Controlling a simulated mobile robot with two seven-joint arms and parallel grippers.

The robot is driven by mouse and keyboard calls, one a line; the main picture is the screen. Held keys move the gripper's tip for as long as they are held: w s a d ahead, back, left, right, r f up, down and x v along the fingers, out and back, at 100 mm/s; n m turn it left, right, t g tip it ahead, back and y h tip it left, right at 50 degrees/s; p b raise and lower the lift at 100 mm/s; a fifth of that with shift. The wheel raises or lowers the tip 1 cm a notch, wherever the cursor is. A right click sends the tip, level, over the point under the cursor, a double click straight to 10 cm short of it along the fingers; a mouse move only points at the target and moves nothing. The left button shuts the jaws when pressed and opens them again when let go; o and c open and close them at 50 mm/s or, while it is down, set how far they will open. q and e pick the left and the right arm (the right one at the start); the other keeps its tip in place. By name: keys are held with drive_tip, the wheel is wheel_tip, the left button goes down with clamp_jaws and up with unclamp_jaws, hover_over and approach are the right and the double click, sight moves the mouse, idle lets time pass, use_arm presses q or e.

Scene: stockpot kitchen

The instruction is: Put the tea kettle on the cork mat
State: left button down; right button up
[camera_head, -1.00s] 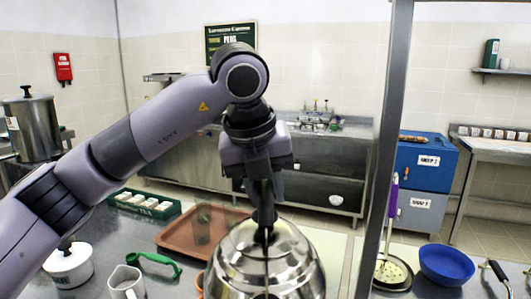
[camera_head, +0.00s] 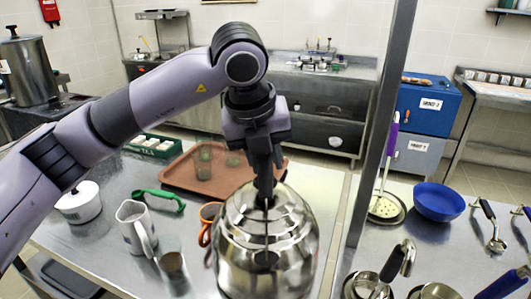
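The tea kettle (camera_head: 265,250) is a large shiny steel vessel at the bottom middle of the head view, above or on the steel counter; I cannot tell whether its base touches, as it is near the picture's lower edge. My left gripper (camera_head: 265,198) comes down from above at the kettle's top, its fingers close together on the handle there. The fingers hide most of the handle. I cannot make out the cork mat. My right gripper is not in view.
Behind is a brown tray (camera_head: 180,178) with glasses. A grey post (camera_head: 378,130) and blue bowl (camera_head: 438,202) are right.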

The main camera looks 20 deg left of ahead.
use_arm(q)
drive_tip(key=c, duration=0.8)
unclamp_jaws()
drive_tip(key=shift+c, duration=0.2)
drive_tip(key=v, duration=1.2)
drive_tip(key=shift+b, duration=0.3)
